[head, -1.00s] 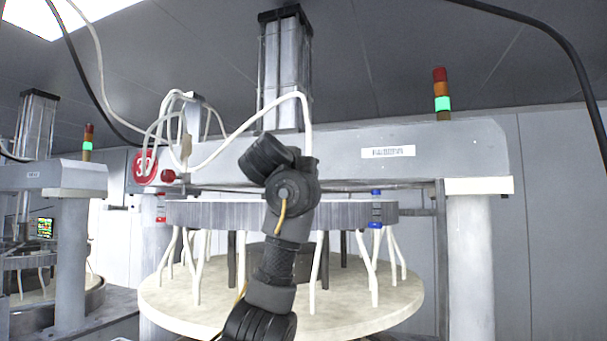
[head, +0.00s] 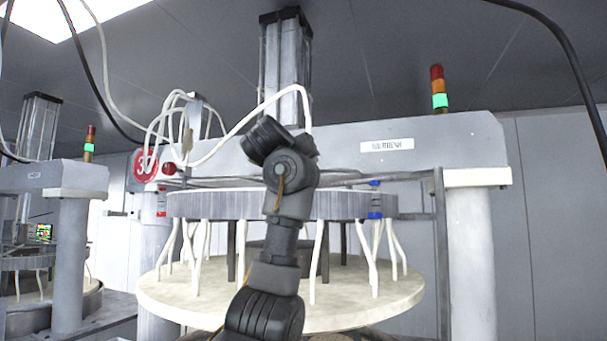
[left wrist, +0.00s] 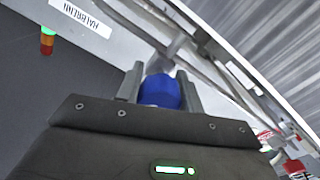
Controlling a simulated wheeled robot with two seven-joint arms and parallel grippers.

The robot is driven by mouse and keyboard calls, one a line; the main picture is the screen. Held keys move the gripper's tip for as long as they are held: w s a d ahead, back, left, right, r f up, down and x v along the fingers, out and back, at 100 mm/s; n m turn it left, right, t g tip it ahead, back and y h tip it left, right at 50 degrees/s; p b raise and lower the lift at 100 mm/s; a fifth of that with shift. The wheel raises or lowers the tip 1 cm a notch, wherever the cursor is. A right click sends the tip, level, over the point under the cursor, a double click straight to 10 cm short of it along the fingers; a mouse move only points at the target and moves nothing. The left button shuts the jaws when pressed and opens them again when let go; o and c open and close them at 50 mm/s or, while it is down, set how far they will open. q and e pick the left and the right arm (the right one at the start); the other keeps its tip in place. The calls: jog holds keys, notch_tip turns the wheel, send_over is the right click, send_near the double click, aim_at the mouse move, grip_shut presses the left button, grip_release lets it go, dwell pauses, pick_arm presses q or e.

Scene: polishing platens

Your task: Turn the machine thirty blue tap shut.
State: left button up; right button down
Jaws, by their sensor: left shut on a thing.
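Machine thirty, with a round red 30 sign (head: 145,163), fills the middle of the head view. The fingers are hidden behind my arm in the head view. The tap's turn position cannot be told. My right gripper is in neither view.
White hoses hang from the disc above the pale round platen (head: 400,293). A grey pillar (head: 470,260) stands right. A signal lamp (head: 439,88) shows green. Another machine (head: 65,180) is at left.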

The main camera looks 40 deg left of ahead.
pick_arm(q)
jog(key=shift+d+f+n+b, duration=0.1)
jog(key=shift+n+b, duration=2.3)
jog(key=shift+n, duration=2.8)
jog(key=shift+w, duration=0.1)
jog(key=o, duration=1)
jog(key=shift+s, duration=0.3)
